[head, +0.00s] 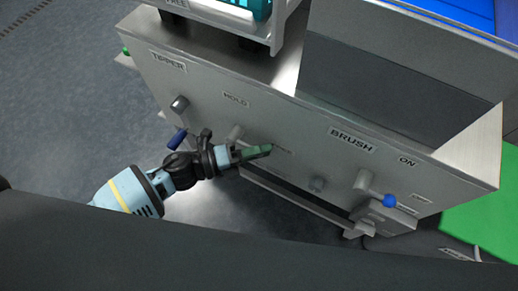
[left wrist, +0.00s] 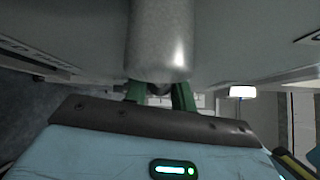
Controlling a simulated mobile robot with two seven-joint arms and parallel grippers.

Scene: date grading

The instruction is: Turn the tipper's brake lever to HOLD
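The grey machine panel (head: 300,130) carries a TIPPER label (head: 168,62) and a smaller label reading HOLD (head: 236,100). Below HOLD, a short grey lever stub (head: 235,132) sticks out, partly behind my gripper. My left gripper (head: 256,152) is at the panel just right of this stub, its green fingers pointing right. In the left wrist view, the fingers (left wrist: 160,96) stand apart beneath a large grey cylinder (left wrist: 160,45), which hides their tips. Something dark shows between them; I cannot tell whether they touch the lever. My right gripper is not in view.
A blue-handled lever (head: 177,138) and a grey knob (head: 180,103) are left of the gripper. Open floor (head: 70,110) lies left.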

